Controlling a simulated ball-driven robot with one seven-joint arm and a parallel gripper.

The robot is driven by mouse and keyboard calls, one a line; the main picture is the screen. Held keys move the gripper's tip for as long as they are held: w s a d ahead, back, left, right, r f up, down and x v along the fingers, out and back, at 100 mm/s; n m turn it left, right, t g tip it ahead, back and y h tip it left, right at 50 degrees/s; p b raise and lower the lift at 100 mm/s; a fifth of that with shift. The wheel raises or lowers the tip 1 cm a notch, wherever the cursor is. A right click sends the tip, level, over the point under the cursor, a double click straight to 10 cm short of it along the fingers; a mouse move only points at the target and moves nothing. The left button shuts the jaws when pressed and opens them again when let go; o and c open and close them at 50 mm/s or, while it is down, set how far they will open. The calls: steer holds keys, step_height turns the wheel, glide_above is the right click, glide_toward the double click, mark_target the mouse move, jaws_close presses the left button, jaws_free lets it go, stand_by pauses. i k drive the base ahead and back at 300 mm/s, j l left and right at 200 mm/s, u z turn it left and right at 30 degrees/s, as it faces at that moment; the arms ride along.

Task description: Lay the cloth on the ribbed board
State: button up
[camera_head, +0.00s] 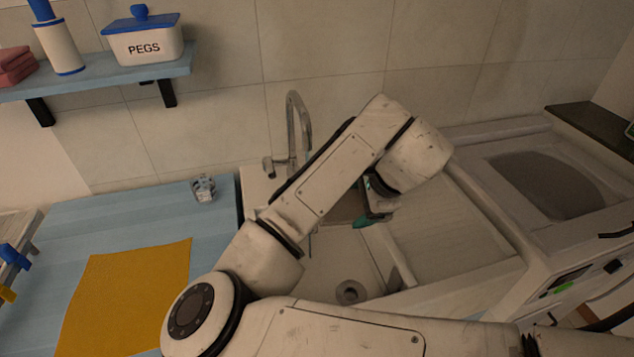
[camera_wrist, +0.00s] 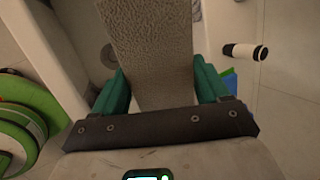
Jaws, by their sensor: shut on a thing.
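My gripper (camera_head: 371,214) is over the sink area, partly hidden behind my own arm in the head view. In the wrist view its two teal fingers (camera_wrist: 160,82) are shut on a grey-brown textured cloth (camera_wrist: 150,40), which extends away from between them. A small part of this cloth (camera_head: 343,208) shows beside the gripper in the head view. A pale draining panel with faint lines, seemingly the ribbed board (camera_head: 455,235), lies right of the sink basin. Its ribs are hard to make out. The gripper and cloth appear apart from it, to its left.
The sink drain (camera_head: 350,291) and tap (camera_head: 292,125) are near my arm. A yellow sheet (camera_head: 130,290) and a small glass (camera_head: 204,189) are on the blue counter (camera_head: 75,218). A shelf with a PEGS box (camera_head: 145,45) hangs at upper left. The pale panel looks clear.

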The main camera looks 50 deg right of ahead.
mark_target(442, 239)
steer(key=k+j, duration=0.15)
steer(key=k, duration=0.35)
steer(key=k+j, duration=0.1)
steer(key=k, duration=0.4)
